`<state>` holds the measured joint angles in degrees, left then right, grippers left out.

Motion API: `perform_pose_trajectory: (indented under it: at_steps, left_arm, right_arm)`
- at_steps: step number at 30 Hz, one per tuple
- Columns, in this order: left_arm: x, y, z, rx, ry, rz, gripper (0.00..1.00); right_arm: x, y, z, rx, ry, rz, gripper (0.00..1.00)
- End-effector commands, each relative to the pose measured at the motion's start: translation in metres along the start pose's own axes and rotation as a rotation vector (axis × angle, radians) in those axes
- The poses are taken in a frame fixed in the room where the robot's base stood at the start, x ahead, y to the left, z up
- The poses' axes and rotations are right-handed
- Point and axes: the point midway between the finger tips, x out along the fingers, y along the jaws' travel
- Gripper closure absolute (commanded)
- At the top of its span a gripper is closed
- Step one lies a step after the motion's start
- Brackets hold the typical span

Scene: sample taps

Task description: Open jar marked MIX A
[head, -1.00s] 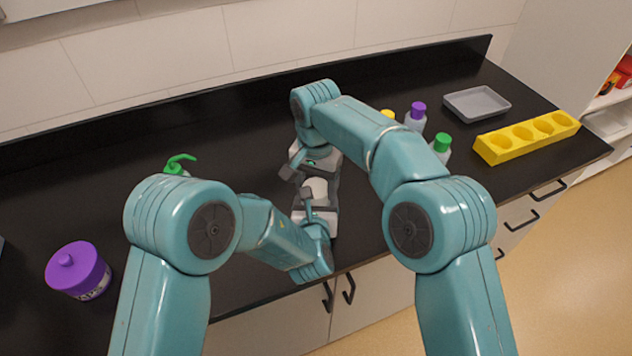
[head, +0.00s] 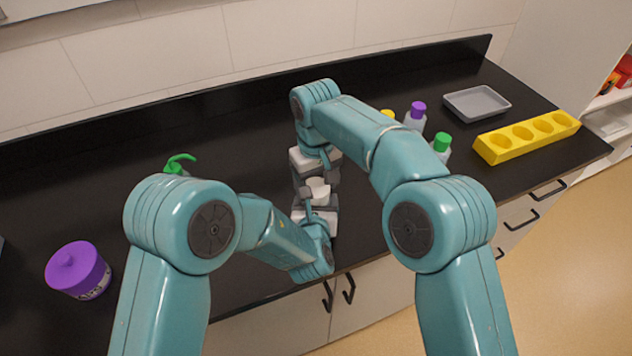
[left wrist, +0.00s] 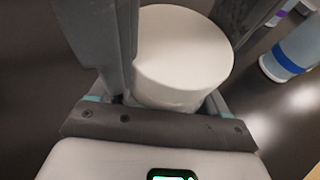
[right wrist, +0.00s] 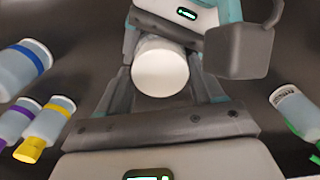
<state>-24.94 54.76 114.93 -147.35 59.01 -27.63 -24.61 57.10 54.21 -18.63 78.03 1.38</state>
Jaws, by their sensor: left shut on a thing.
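A white round jar or lid (head: 318,188) is between my two grippers above the dark counter; no marking shows on it. It also shows in the left wrist view (left wrist: 185,55) and in the right wrist view (right wrist: 160,72). My left gripper (head: 317,208) is shut on this white jar from the near side. My right gripper (head: 316,180) comes from the far side, its fingers on either side of the jar. Whether they touch it cannot be told. A purple-lidded jar (head: 78,268) stands at the left of the counter; its label is unreadable.
Bottles with purple (head: 417,112), green (head: 440,146) and yellow (head: 388,114) caps stand beyond my right arm. A grey tray (head: 477,103) and a yellow rack (head: 528,136) are at the right. The counter's back left is clear.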

Motion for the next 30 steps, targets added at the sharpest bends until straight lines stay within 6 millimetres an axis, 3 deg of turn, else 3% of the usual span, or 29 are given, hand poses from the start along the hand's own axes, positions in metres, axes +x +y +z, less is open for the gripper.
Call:
perform_pose_trajectory:
  at_steps: [1,2,3,11,19,24,30]
  left_arm:
    - [0.000,0.000,-0.001,0.000,0.002,0.000,1.00]
    - [0.000,0.000,-0.001,0.000,0.002,0.000,1.00]
    - [0.000,0.000,-0.001,0.000,0.002,0.000,1.00]
    - [0.000,0.000,-0.001,0.000,0.002,0.000,1.00]
    - [0.000,0.000,-0.001,0.000,0.001,0.000,1.00]
    - [0.000,0.000,-0.001,0.000,0.001,0.000,1.00]
    - [0.000,0.000,-0.001,0.000,0.001,0.000,1.00]
  right_arm:
    - [0.000,0.000,0.000,0.001,0.000,0.000,0.20]
    - [0.000,0.000,0.000,0.001,0.000,0.000,0.10]
    - [0.000,0.000,0.000,0.001,0.000,0.000,0.08]
    - [-0.001,0.000,0.000,0.002,0.001,0.000,0.08]
    - [-0.036,0.000,-0.001,0.003,0.004,0.001,0.08]
    - [-0.045,0.000,0.000,0.008,0.000,0.000,0.10]
    - [-0.046,0.000,0.003,0.233,-0.014,0.002,0.10]
